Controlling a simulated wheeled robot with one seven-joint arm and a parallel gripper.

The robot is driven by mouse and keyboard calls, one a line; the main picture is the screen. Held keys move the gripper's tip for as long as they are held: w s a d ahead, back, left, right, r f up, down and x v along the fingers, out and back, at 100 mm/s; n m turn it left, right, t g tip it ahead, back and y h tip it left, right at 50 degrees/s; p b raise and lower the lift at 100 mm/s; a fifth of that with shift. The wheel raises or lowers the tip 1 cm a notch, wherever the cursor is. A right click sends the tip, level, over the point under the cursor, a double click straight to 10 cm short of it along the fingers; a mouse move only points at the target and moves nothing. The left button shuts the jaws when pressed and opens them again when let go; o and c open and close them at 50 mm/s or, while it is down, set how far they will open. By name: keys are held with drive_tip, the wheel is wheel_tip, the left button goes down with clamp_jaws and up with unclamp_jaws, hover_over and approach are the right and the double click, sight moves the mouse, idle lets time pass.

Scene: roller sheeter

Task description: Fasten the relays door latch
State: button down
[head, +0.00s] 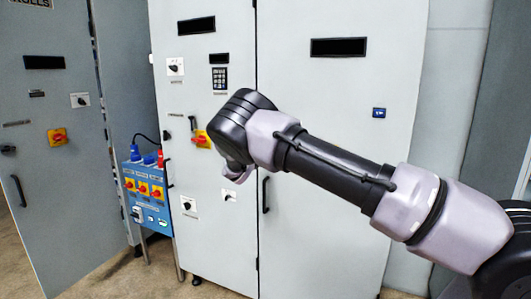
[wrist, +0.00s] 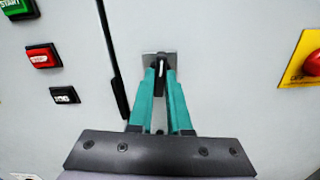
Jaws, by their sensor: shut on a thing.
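In the wrist view, a small black latch knob (wrist: 162,64) with a pale upright mark sits on a grey square plate on the light grey cabinet door. My gripper (wrist: 161,75) has two teal fingers, shut on this knob from both sides. The fingertips hide the knob's sides. In the head view, the end of my arm is in front of the tall grey cabinet (head: 330,120). My fingers and the held latch cannot be made out there. No label beside the latch is readable.
A yellow plate with a red switch (wrist: 308,62) is at right. In the head view, a blue socket box (head: 148,195) stands left of the cabinet.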

drive_tip(key=shift+n, duration=0.8)
drive_tip(key=c, duration=0.9)
unclamp_jaws()
drive_tip(key=shift+o, duration=0.2)
drive_tip(key=shift+s, duration=0.1)
drive_tip(key=v, duration=1)
drive_tip(key=shift+s, duration=0.3)
drive_tip(key=shift+a, duration=0.15)
